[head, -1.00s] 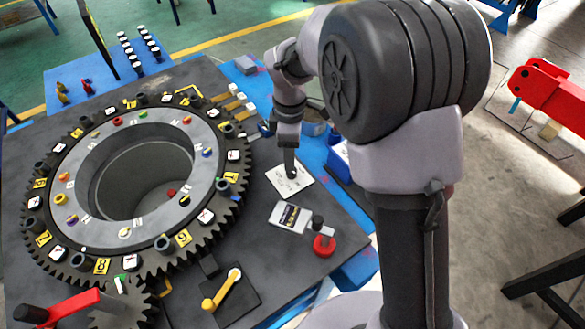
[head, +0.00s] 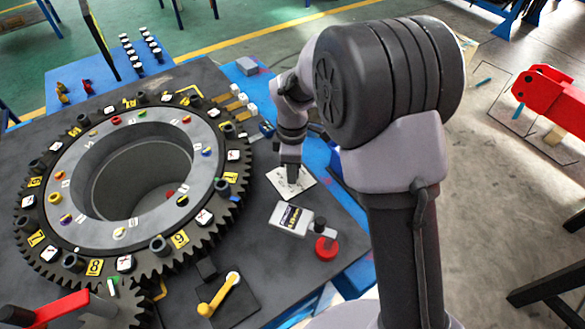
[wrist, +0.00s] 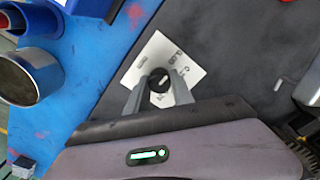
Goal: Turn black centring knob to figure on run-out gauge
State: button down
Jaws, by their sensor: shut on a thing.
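The black centring knob (wrist: 158,80) stands on a white plate (wrist: 188,62) marked with small dark figures, too blurred to read. My gripper (wrist: 158,92) has its two grey fingers on either side of the knob and is shut on it. In the head view my gripper (head: 292,178) reaches down onto the white plate (head: 306,188), and the knob is hidden behind the fingers. A pale box with a dark label (head: 292,218), possibly the run-out gauge, lies in front of the plate; its reading cannot be made out.
A red knob (head: 326,247) stands beside the pale box. A large toothed ring (head: 75,135) with numbered tags fills the left of the dark table. A yellow-handled crank (head: 220,294) is at the front. In the wrist view a metal cup (wrist: 30,75) stands on the blue surface.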

jog(key=shift+m, duration=0.3)
jog(key=m+p, duration=0.1)
jog(key=m, duration=0.2)
jog(key=shift+r+m, duration=0.1)
jog(key=shift+m, duration=0.2)
jog(key=m+p, duration=0.1)
jog(key=m, duration=0.3)
jog(key=shift+m, duration=0.3)
jog(key=m, duration=0.4)
jog(key=shift+d+m, duration=0.1)
jog(key=shift+m, duration=2.4)
jog(key=c, duration=1.1)
grip_release()
